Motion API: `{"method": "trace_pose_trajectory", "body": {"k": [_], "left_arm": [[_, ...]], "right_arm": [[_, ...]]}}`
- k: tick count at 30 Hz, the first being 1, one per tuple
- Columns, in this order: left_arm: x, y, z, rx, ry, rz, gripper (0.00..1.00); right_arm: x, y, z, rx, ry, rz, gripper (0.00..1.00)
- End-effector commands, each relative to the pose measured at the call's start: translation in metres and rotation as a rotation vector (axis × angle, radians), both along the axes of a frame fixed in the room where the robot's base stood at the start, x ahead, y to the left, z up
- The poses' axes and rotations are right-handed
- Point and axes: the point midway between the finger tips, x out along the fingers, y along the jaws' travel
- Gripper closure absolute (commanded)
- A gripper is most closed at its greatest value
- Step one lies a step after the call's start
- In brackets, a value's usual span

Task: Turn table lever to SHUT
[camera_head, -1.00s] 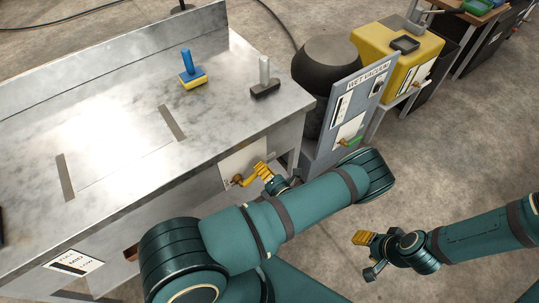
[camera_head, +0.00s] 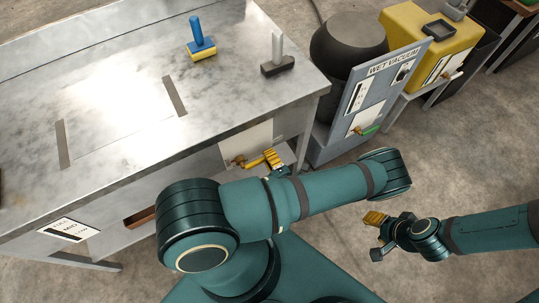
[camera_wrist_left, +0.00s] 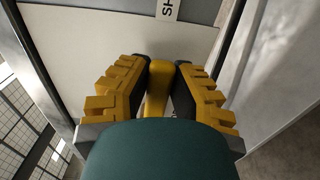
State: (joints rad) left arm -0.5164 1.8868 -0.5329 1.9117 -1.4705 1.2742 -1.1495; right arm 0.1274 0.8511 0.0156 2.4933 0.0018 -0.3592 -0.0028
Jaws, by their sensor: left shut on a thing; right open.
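The table lever (camera_head: 240,161) is a yellow handle on a pale plate (camera_head: 245,145) on the front face of the metal table (camera_head: 100,190). My left gripper (camera_head: 268,160) is at the lever. In the left wrist view my left gripper (camera_wrist_left: 159,85) has its yellow, ridged fingers on both sides of the yellow lever (camera_wrist_left: 159,82) and is shut on it. A label with the letters "SH" (camera_wrist_left: 168,8) shows beyond the lever, cut off by the frame edge. My right gripper (camera_head: 375,235) is open and empty, over the floor to the right.
A blue-and-yellow tool (camera_head: 200,45) and a grey-handled tool (camera_head: 278,60) stand on the table top. Floor around my right gripper is clear.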

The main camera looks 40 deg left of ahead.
Motion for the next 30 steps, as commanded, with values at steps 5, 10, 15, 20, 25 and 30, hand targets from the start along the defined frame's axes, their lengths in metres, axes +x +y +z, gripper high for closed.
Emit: {"method": "trace_pose_trajectory", "body": {"k": [5, 10, 15, 20, 25, 30], "left_arm": [[-0.001, 0.001, -0.001, 0.001, 0.004, 0.003, 1.0], [-0.002, 0.001, -0.001, 0.0, 0.004, 0.004, 0.56], [-0.001, 0.001, -0.001, -0.001, 0.003, 0.003, 0.47], [-0.001, 0.0, -0.001, -0.001, 0.003, 0.002, 0.47], [-0.005, -0.012, -0.001, -0.004, 0.002, 0.002, 0.47], [-0.017, -0.041, -0.001, -0.003, 0.002, 0.0, 0.47]], "right_arm": [[0.0, 0.0, 0.0, 0.0, 0.0, 0.0, 0.53], [0.0, 0.0, 0.0, 0.0, 0.0, 0.0, 0.53], [0.0, 0.0, 0.0, 0.0, 0.0, 0.0, 0.53], [0.0, 0.0, 0.0, 0.0, 0.0, 0.0, 0.53], [0.0, 0.0, 0.0, 0.0, 0.0, 0.0, 0.53], [0.0, 0.0, 0.0, 0.0, 0.0, 0.0, 0.53]]}}
